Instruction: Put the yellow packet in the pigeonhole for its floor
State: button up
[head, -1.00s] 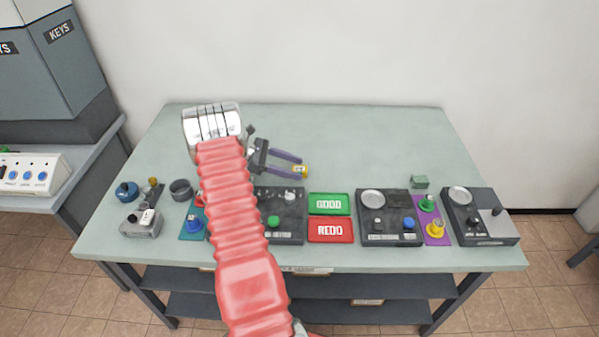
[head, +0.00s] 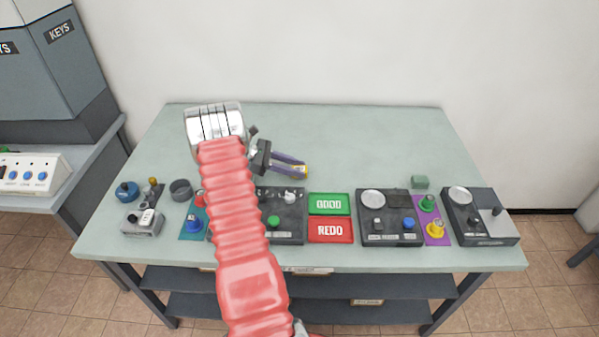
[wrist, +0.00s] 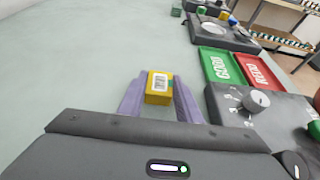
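The yellow packet (wrist: 158,88) is a small box with a white barcode label on top and a green patch on its side, seen in the wrist view. It sits between the purple fingers of my gripper (wrist: 160,92), which touch its two sides. In the head view my gripper (head: 304,169) is low over the middle of the table, pointing right, with the packet mostly hidden between its fingers. I cannot tell whether the packet is clear of the tabletop. No pigeonholes can be made out.
The grey-green table (head: 350,130) is bare at the back. Along its front are dark control boxes (head: 390,217), a green GOOD plate (head: 329,204), a red REDO plate (head: 330,230) and a purple panel (head: 435,222).

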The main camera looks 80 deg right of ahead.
jog(key=c, duration=0.6)
jog(key=shift+r, duration=0.1)
notch_tip(320, 180, up, 10)
jog(key=shift+f, duration=0.1)
dwell(0.7)
